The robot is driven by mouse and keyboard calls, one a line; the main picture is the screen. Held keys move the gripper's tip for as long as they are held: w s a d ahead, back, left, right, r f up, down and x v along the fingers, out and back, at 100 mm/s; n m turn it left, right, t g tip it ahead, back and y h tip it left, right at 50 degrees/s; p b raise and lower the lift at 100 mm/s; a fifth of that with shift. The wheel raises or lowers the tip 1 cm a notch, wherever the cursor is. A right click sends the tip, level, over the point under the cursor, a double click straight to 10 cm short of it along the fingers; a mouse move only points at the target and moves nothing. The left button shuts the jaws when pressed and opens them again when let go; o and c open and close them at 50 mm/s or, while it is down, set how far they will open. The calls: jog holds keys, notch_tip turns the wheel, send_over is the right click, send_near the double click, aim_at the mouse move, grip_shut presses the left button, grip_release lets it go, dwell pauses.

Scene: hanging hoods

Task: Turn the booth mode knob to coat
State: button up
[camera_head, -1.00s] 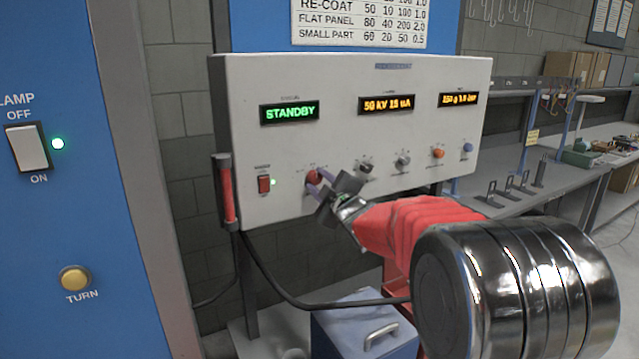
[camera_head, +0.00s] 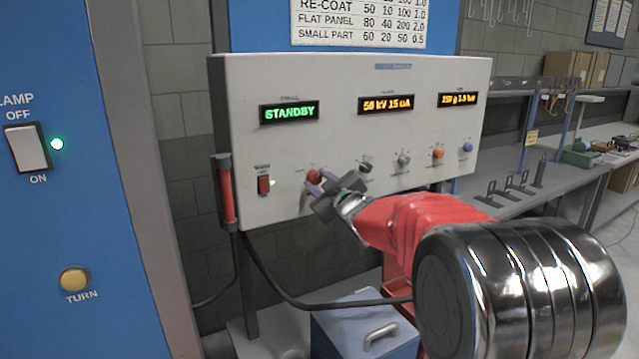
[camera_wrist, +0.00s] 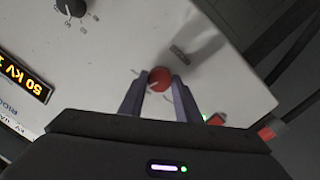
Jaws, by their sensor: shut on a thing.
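The white control panel (camera_head: 340,140) carries a red round knob (camera_head: 314,176) low on its left half, below the green STANDBY display (camera_head: 289,112). I take this to be the mode knob; its small label is too blurred to read. My gripper (camera_head: 317,187) is at the panel front, shut on the red knob. In the wrist view the two fingers (camera_wrist: 159,92) stand on either side of the red knob (camera_wrist: 159,79). The fingers and gripper body partly hide the panel just below and right of the knob in the head view.
A blue box (camera_head: 365,325) stands below.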

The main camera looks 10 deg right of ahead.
jog(key=m, duration=0.3)
jog(key=shift+m+g, duration=0.3)
jog(key=shift+m, duration=0.1)
jog(key=shift+m+y, duration=0.4)
jog(key=shift+m, duration=1)
jog(key=o, duration=1.1)
jog(key=shift+c, duration=0.2)
jog(key=shift+r, duration=0.1)
jog(key=v, duration=1.3)
jog(key=shift+s, duration=0.35)
